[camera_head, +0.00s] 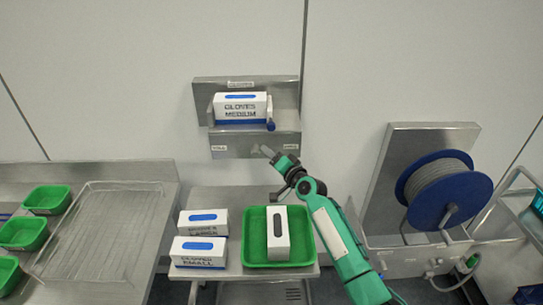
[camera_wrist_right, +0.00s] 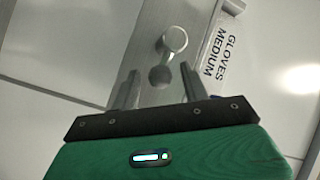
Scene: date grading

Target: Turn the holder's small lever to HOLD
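The holder (camera_head: 252,143) is a metal bracket on the wall with a white GLOVES MEDIUM box (camera_head: 240,104) in it. Small labels sit at its front left (camera_head: 218,148) and front right (camera_head: 290,147), too small to read surely. In the wrist view the small lever (camera_wrist_right: 174,40) has a round pivot and a dark grey ball knob (camera_wrist_right: 160,75). My right gripper (camera_wrist_right: 160,82) is open, with its fingers either side of the knob; I cannot tell if they touch it. In the head view the right gripper (camera_head: 273,157) is at the holder's lower right edge. The left gripper is out of view.
Below stand a green tray (camera_head: 310,250) with a white box (camera_head: 278,240) and two more glove boxes (camera_head: 200,252). A blue hose reel (camera_head: 450,190) is at right. Green bins (camera_head: 24,233) and a wire rack (camera_head: 95,235) lie on the left counter.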

